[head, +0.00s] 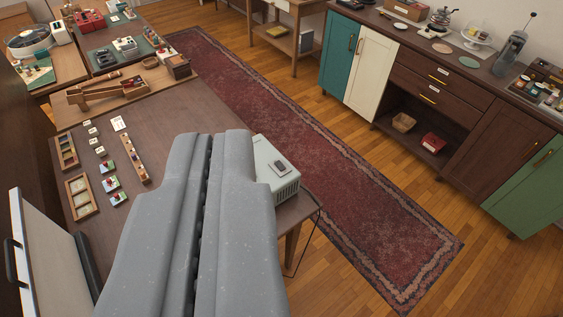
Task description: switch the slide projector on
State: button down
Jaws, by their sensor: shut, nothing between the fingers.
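A pale grey box with a vented side, which looks like the slide projector (287,185), sits on the right edge of the dark wooden table (159,175). A dark switch-like part (279,167) lies on its top. Whether it is on or off cannot be told. My gripper (212,138) fills the middle of the view, its two grey fingers closed together and empty. It appears just left of the projector and hides the projector's left part. Contact between them cannot be told.
Small slides and wooden trays (81,196) lie on the table's left part. A wooden device (108,92) stands behind them. A white panel with a black handle (45,258) is at lower left. A red rug (330,175) lies clear between table and cabinets (369,68).

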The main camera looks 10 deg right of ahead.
aim_at(279, 164)
jog(key=z, duration=0.2)
jog(key=i, duration=1.35)
